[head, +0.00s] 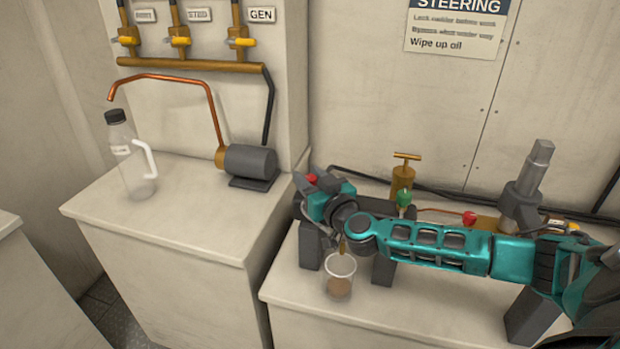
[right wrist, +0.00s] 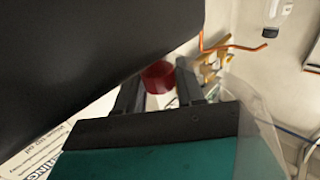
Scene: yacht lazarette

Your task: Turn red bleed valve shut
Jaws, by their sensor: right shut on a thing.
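A red valve knob (head: 311,179) shows at the left end of the dark cylinder on the right-hand counter. My right gripper (head: 312,184) reaches across from the right and is shut on this knob. In the right wrist view the red knob (right wrist: 158,76) sits between the two dark fingers (right wrist: 158,88). The valve's body is mostly hidden behind my gripper. A clear cup (head: 340,278) with some brown liquid stands below a small brass spout (head: 343,246). My left gripper is not in view.
A green knob (head: 404,198), a brass T-handle (head: 405,165) and a second red knob (head: 469,218) stand behind my right arm. A bottle (head: 131,160) and a grey motor (head: 250,162) are on the left counter. A gap separates the counters.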

